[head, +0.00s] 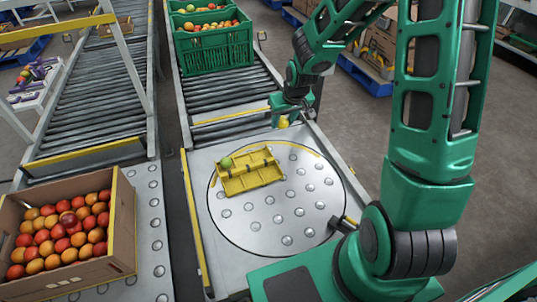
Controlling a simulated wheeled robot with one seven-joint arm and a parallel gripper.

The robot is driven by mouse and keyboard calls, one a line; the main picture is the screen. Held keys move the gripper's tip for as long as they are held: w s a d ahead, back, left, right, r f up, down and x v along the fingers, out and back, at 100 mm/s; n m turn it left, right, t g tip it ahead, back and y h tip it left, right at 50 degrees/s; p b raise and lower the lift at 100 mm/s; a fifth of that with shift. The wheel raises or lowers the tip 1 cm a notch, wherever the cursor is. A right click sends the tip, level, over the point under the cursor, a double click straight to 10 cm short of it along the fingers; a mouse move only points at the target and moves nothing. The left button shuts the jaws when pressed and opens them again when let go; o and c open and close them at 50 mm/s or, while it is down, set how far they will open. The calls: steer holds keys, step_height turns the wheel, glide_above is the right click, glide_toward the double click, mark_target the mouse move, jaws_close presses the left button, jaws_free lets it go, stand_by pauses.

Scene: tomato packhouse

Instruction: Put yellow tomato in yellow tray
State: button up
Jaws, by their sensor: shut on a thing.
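My gripper (284,121) is at the back edge of the round turntable, shut on a small yellow tomato (284,124). The tomato hangs just below the fingers, behind and to the right of the yellow tray (263,182). The yellow tray lies tilted in the picture on the turntable, with low dividers. A green tomato (226,163) sits at its back left corner. The rest of the tray looks empty. The fingers are small and partly hidden by the gripper body.
The steel turntable (256,226) with ball rollers is clear in front of the tray. A cardboard box (123,215) of red and orange tomatoes stands at left. Green crates (215,50) of tomatoes stand on the roller conveyor (222,100) behind. Blue pallets (364,76) with boxes are further back.

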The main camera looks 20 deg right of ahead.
steer(key=shift+d+f, duration=0.15)
steer(key=shift+d, duration=0.3)
steer(key=shift+f, duration=0.35)
steer(key=shift+s+a+f+n+g+y, duration=0.15)
steer(key=shift+a+f+n+g+y, duration=0.4)
steer(key=shift+f+n, duration=2.1)
steer(key=shift+s+a+f+n+g+y, duration=0.2)
steer(key=shift+a+f+n+y, duration=0.75)
steer(key=shift+f, duration=3.15)
steer(key=shift+s+a+f+n+g+y, duration=0.1)
steer(key=shift+a+f+n+g+y, duration=0.55)
steer(key=shift+f+n, duration=2.15)
steer(key=shift+a+f+m+t+h, duration=0.15)
steer(key=shift+f+m, duration=0.15)
steer(key=shift+f, duration=0.25)
steer(key=shift+a+f+m+t+h, duration=0.15)
steer(key=shift+f+m, duration=0.15)
steer(key=shift+f, duration=0.25)
steer(key=o, duration=0.8)
steer(key=shift+o, duration=0.2)
steer(key=shift+d, duration=0.1)
steer(key=c, duration=0.3)
